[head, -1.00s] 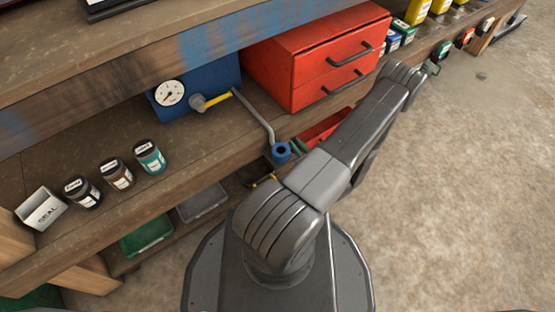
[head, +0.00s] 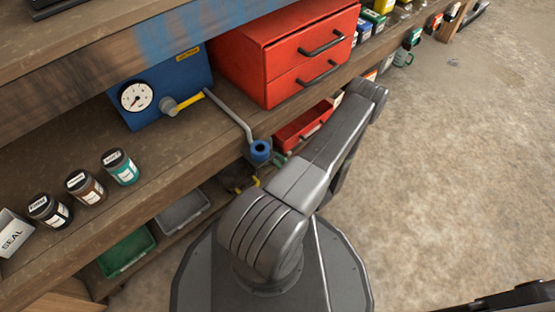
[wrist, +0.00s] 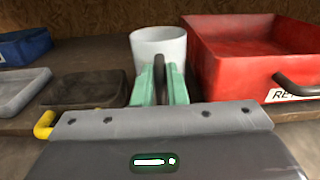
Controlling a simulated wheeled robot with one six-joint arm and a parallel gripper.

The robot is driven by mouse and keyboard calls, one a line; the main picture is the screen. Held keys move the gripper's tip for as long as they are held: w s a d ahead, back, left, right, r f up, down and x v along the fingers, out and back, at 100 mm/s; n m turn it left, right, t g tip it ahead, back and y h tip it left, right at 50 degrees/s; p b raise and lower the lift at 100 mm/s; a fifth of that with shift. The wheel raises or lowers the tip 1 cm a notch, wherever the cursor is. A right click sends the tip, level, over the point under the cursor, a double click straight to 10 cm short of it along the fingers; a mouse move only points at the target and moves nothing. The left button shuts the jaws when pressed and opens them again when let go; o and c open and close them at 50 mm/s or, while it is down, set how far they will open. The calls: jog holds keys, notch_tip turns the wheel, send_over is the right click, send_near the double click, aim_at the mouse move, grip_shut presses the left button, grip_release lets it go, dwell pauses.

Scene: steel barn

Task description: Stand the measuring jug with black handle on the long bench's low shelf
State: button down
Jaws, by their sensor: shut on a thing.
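The measuring jug (wrist: 158,45) is a pale, whitish cup with a black handle (wrist: 159,68) facing my gripper. It looks upright in the wrist view, at the low shelf (wrist: 115,50), between a dark tray and a red bin. My gripper (wrist: 160,82) has teal fingers closed on the handle. The jug's base is hidden behind the gripper, so I cannot tell whether it touches the shelf. In the head view a bit of teal finger (head: 279,159) shows beside my arm; I cannot make out the jug there.
The red bin (wrist: 240,65) stands close on the jug's right. On its left are a dark tray (wrist: 88,88), a grey tray (wrist: 20,88) and a blue bin (wrist: 25,48).

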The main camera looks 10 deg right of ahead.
jog(key=c, duration=1.5)
grip_release()
jog(key=shift+o, duration=0.2)
jog(key=p+v, duration=0.3)
jog(key=v, duration=0.9)
jog(key=shift+r+p, duration=0.2)
jog(key=shift+p, duration=0.1)
jog(key=b+x, duration=0.3)
jog(key=x, duration=0.9)
jog(key=shift+b, duration=0.3)
jog(key=shift+f, duration=0.1)
